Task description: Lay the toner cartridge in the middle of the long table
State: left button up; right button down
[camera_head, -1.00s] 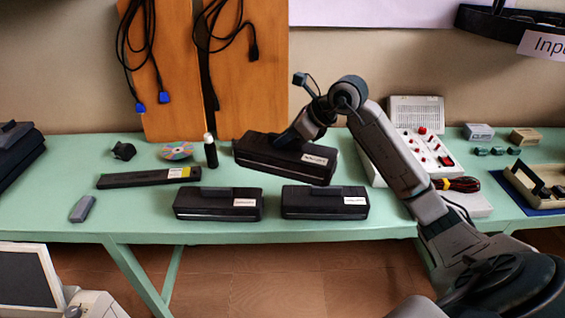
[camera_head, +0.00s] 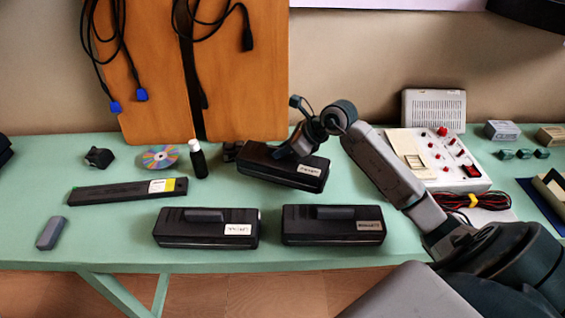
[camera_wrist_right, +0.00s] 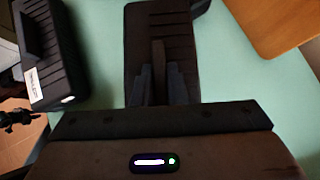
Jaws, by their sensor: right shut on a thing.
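The toner cartridge (camera_head: 262,170), a black box with a white label, is in my right gripper (camera_head: 291,150), which is shut on the raised grip on its top. It is at the back of the long green table (camera_head: 100,235); I cannot tell whether it touches the top. In the right wrist view the cartridge (camera_wrist_right: 187,22) lies beyond my right gripper's fingers (camera_wrist_right: 157,75). Two similar black boxes stand in front: the front left box (camera_head: 190,233) and the front right box (camera_head: 320,231). Their label print is too small to read. My left gripper is not in view.
A flat black bar (camera_head: 115,193), a disc (camera_head: 160,158) and a dark bottle (camera_head: 198,160) are to the left. A white panel with red knobs (camera_head: 445,165) is to the right. Wooden boards (camera_head: 240,90) stand behind. The table's front left strip is mostly clear.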

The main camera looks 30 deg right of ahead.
aim_at(288, 159)
jog(key=shift+a+f+p, duration=0.1)
jog(key=shift+f+p, duration=0.35)
jog(key=shift+f, duration=1.8)
jog(key=shift+f, duration=0.2)
jog(key=c, duration=1.5)
grip_release()
jog(key=shift+o, duration=0.2)
jog(key=shift+r, duration=0.1)
